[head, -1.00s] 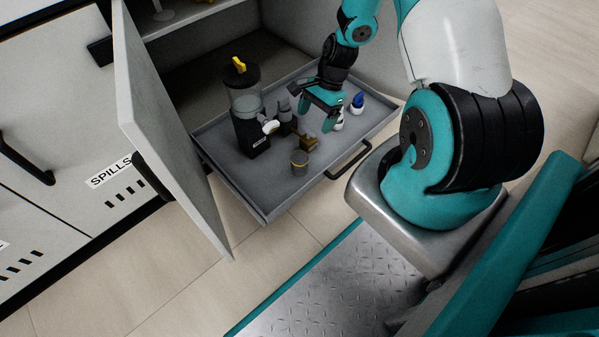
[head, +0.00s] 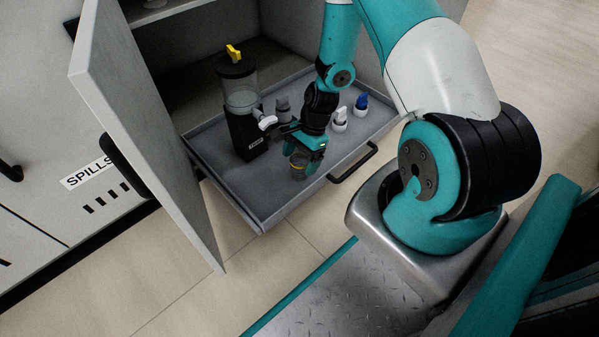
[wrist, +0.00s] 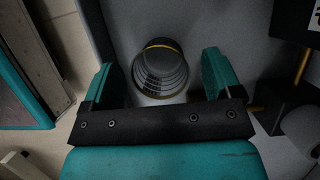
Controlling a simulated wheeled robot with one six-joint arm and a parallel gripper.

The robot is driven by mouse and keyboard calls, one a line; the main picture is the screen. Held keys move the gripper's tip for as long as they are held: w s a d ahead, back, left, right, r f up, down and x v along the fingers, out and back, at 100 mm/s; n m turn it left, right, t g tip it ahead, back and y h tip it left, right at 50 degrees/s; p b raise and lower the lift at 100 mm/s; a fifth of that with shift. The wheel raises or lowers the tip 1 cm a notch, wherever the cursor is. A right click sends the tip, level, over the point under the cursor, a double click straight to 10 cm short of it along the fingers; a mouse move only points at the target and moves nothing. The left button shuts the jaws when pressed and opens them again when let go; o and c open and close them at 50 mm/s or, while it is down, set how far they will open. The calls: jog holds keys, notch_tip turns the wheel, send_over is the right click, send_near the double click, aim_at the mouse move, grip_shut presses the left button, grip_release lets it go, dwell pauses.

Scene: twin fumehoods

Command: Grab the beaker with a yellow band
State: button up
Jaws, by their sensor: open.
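The beaker with a yellow band (head: 298,163) stands upright near the front edge of the pulled-out grey tray (head: 232,192). In the wrist view the beaker (wrist: 160,68) is clear with graduation marks and a yellow band near its far end. My gripper (head: 306,150) is low over the tray, right at the beaker. In the wrist view its two teal fingers (wrist: 160,75) are spread to either side of the beaker, with a visible gap on each side. The gripper is open and holds nothing. My gripper partly hides the beaker's upper part in the head view.
A black dispenser (head: 241,110) with a yellow knob stands behind left on the tray. A grey bottle (head: 283,107), a white-topped bottle (head: 340,119) and a blue-topped bottle (head: 361,104) stand farther back. The open cabinet door (head: 150,130) bounds the left; a black handle (head: 353,163) is in front.

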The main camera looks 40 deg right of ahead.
jog(key=b+x, duration=0.1)
jog(key=x, duration=0.1)
jog(key=shift+a+f, duration=0.15)
jog(key=shift+f, duration=0.2)
jog(key=shift+r, duration=0.1)
jog(key=shift+c, duration=0.4)
jog(key=c, duration=0.9)
jog(key=shift+c, duration=0.2)
notch_tip(320, 180, up, 20)
jog(key=p, duration=1.1)
jog(key=shift+p, duration=0.35)
